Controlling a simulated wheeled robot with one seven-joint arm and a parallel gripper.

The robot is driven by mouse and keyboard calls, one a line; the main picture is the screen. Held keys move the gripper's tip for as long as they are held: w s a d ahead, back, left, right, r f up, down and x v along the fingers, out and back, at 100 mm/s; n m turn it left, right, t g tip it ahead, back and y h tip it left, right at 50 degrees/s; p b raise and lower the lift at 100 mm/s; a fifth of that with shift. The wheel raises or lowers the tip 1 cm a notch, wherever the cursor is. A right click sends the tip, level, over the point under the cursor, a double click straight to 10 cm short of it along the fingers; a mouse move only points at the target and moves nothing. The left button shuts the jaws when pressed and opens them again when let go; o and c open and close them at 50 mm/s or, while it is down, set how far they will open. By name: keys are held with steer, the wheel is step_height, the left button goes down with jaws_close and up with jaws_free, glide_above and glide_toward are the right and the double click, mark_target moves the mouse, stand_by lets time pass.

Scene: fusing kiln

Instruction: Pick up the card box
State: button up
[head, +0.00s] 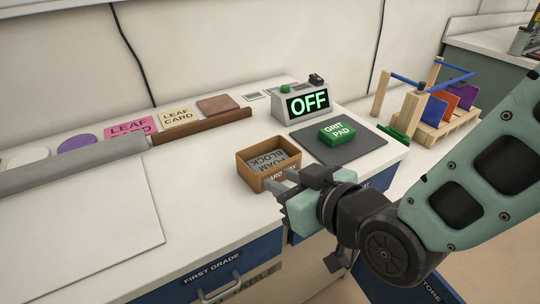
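The card box (250,173) is a small open-topped orange-brown box near the front edge of the white counter. A grey foam block (268,164) lies inside it. The label on its front is partly hidden by my gripper. My gripper (280,180) is at the box's right front corner, coming in from the right. Its two grey fingers show slightly apart, at or over the near right wall. I cannot tell whether they touch or clamp that wall. The box sits level on the counter.
A dark mat (365,146) with a green grit pad (337,134) lies right of the box. A brown bar (200,126) and leaf cards (178,116) are at the back left. A white sheet (80,225) covers the left front.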

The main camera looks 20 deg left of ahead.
mark_target(248, 167)
steer(key=p+x, duration=0.2)
steer(key=x, duration=1.1)
steer(key=shift+a+f, duration=0.15)
steer(key=shift+f, duration=0.1)
jaws_close()
